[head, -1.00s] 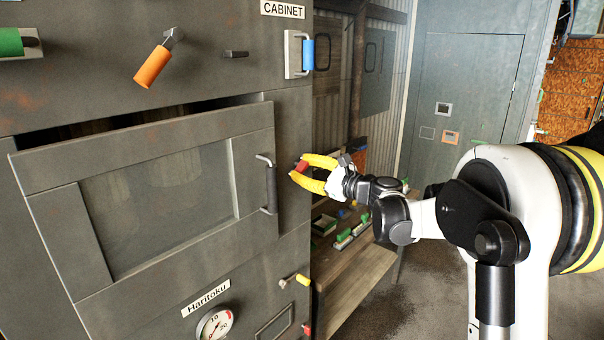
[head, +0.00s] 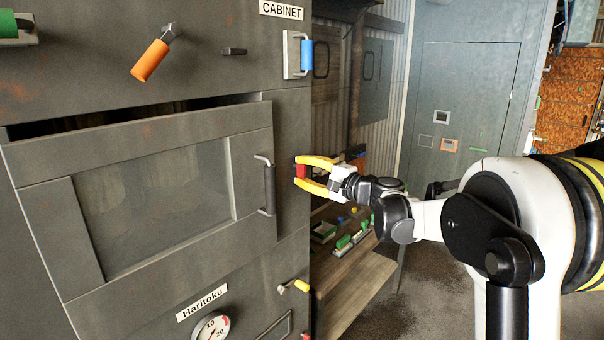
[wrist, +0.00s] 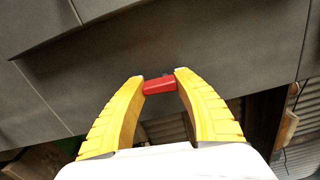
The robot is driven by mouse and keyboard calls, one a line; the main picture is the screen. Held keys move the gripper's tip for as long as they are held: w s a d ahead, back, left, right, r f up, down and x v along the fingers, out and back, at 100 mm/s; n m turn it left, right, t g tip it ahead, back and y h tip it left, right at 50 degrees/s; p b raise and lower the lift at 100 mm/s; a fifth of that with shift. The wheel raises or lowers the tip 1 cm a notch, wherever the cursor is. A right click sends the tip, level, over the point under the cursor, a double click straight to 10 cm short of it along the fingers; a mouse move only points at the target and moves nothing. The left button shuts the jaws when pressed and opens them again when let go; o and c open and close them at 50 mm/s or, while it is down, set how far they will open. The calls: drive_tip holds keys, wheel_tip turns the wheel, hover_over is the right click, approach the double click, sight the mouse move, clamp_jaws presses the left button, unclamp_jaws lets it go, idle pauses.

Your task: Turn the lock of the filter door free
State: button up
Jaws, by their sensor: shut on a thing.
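The filter door is most likely the grey windowed panel (head: 110,140) on the cabinet front, with a dark bar handle (head: 269,188) at its right. A dark gap shows along its top edge. A small red grip (head: 301,171) sits by the cabinet's right edge; I take it for the lock. My gripper (head: 299,172) has its yellow fingers closed on the red grip from the right. In the wrist view, the red grip (wrist: 159,86) lies crosswise between the fingertips (wrist: 159,74), with a dark mount partly hidden behind it.
An orange handle (head: 150,60) and a blue handle (head: 307,54) sit above the door. A yellow-tipped lever (head: 301,286) and a gauge (head: 208,328) are below. A wooden bench (head: 345,275) with small coloured items stands behind. Open floor lies to the right.

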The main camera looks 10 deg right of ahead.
drive_tip(key=shift+f+n, duration=0.15)
drive_tip(key=shift+n, duration=0.45)
drive_tip(key=o, duration=1.2)
drive_tip(key=v, duration=1.2)
